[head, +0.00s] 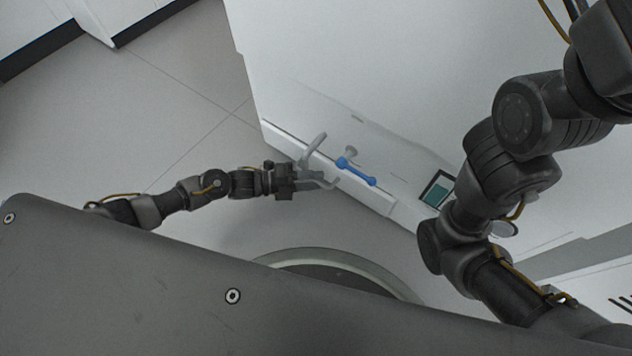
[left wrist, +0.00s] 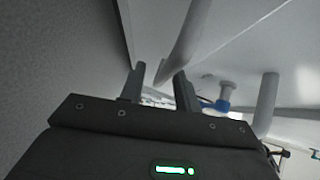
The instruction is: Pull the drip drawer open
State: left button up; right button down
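The drip drawer (head: 350,186) is a long white front low on the white machine, with no clear gap around it. Its grey handle (head: 314,149) stands out from it; part is hidden behind my gripper. My left gripper (head: 318,178) is at the handle. In the left wrist view its two dark fingers (left wrist: 160,88) are apart, and a grey handle bar (left wrist: 190,45) runs down to between them, closer to the right finger. I cannot tell whether they touch. My right gripper is out of view.
A blue lever (head: 356,171) sits just right of the handle, with a small screen (head: 437,188) farther right. A round grey-rimmed base (head: 340,262) is on the floor below. The tiled floor (head: 190,95) at left is clear. My right arm hangs at right.

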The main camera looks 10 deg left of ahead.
pick_arm(q)
jog(key=shift+w+d, duration=0.2)
jog(key=shift+d, duration=0.3)
grip_shut()
